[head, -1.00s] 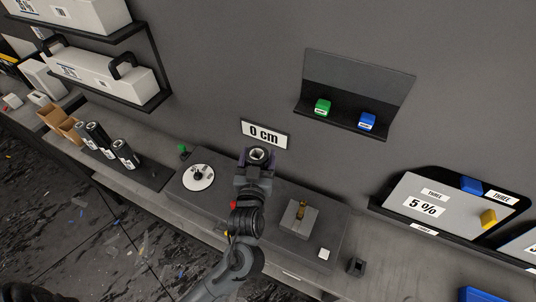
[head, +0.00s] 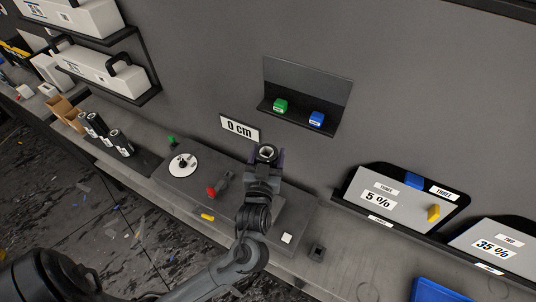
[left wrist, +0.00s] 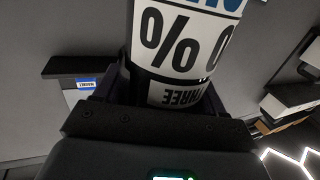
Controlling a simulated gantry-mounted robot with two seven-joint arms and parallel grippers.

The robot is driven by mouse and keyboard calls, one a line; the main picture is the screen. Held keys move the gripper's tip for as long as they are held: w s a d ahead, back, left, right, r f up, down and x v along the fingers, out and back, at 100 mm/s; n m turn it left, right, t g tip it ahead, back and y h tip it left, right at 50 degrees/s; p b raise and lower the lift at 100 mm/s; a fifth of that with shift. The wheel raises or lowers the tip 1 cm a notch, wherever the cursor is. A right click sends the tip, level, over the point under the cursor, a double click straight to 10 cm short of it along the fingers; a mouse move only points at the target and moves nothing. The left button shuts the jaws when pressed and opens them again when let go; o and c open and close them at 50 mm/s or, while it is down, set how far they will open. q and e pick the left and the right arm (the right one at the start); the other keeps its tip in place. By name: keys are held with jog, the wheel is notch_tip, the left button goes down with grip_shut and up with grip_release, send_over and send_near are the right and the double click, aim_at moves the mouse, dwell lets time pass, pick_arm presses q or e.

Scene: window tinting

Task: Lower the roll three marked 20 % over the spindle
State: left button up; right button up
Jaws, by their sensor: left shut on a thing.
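My left gripper (head: 266,158) is shut on a dark roll, whose round open top (head: 267,151) faces the head camera. In the left wrist view, the roll (left wrist: 180,50) stands between the jaws. Its white label shows a large % sign, part of a digit and THREE; the full number is cut off. The roll is above the grey bench unit (head: 295,215). My gripper and arm cover the part of the unit where a brass post on a grey block stood in view earlier, so whether the roll touches anything is hidden. My right gripper is not in view.
A white disc with a dark hub (head: 183,163) and a red knob (head: 211,192) lie left of my gripper. Several dark rolls (head: 105,138) stand further left. A 0 cm sign (head: 239,128) is behind. Panels marked 5 % (head: 377,197) and 35 % (head: 492,244) stand right.

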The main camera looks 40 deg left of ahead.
pick_arm(q)
jog(key=shift+p, duration=0.35)
jog(key=shift+f+b, duration=0.95)
jog(key=shift+f, duration=0.55)
jog(key=shift+f+b, duration=2.05)
jog(key=shift+f, duration=1.4)
notch_tip(320, 180, down, 6)
jog(key=b, duration=0.3)
jog(key=shift+f, duration=0.25)
jog(key=shift+b, duration=0.3)
jog(key=shift+f, duration=0.3)
